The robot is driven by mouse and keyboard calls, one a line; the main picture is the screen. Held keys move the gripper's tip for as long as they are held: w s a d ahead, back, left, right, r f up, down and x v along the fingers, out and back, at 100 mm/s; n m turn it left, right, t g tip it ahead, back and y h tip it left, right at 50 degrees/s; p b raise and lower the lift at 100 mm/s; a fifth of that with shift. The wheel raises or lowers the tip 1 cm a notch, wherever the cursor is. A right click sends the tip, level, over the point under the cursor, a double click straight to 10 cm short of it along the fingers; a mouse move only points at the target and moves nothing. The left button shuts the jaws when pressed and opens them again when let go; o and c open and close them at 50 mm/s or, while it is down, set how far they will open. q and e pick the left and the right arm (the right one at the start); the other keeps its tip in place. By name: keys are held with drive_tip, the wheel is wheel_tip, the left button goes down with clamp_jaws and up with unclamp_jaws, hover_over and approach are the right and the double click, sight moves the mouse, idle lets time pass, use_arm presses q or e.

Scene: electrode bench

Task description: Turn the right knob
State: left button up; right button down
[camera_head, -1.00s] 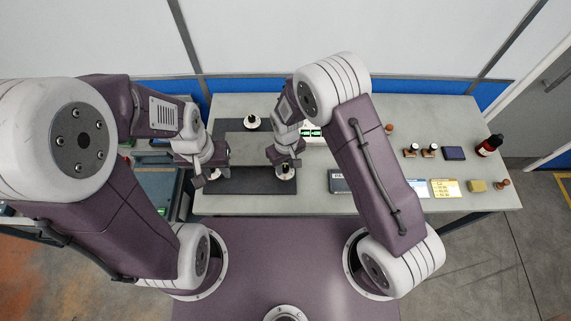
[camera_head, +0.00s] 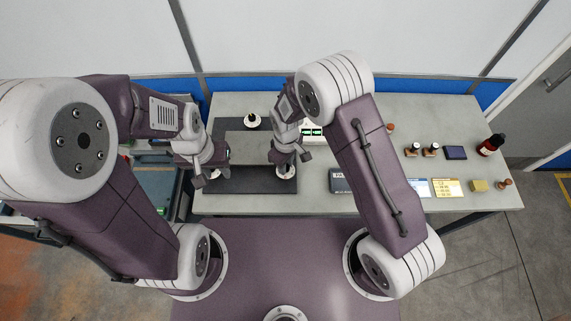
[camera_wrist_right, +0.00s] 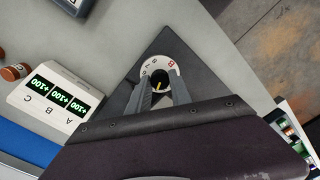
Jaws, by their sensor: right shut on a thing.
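The right knob (camera_wrist_right: 160,79) is black with a yellow pointer line and sits on a white numbered dial (camera_wrist_right: 173,63) with one red mark. The dial also shows in the head view (camera_head: 286,174), partly hidden by my right gripper. My right gripper (camera_head: 287,164) points down at it. In the right wrist view, its two fingers (camera_wrist_right: 158,86) stand on either side of the knob and are closed on it. My left gripper (camera_head: 207,179) hangs over the left part of the bench, away from the right knob; its jaw gap is unclear.
A white display box (camera_wrist_right: 58,98) labelled A, B, C reads +100 on each screen.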

drive_tip(key=shift+w+n, duration=0.1)
drive_tip(key=shift+n, duration=0.6)
drive_tip(key=shift+r, duration=0.1)
drive_tip(key=c, duration=1.2)
unclamp_jaws()
drive_tip(key=shift+o, duration=0.2)
wheel_tip(320, 180, up, 9)
drive_tip(key=b, duration=0.2)
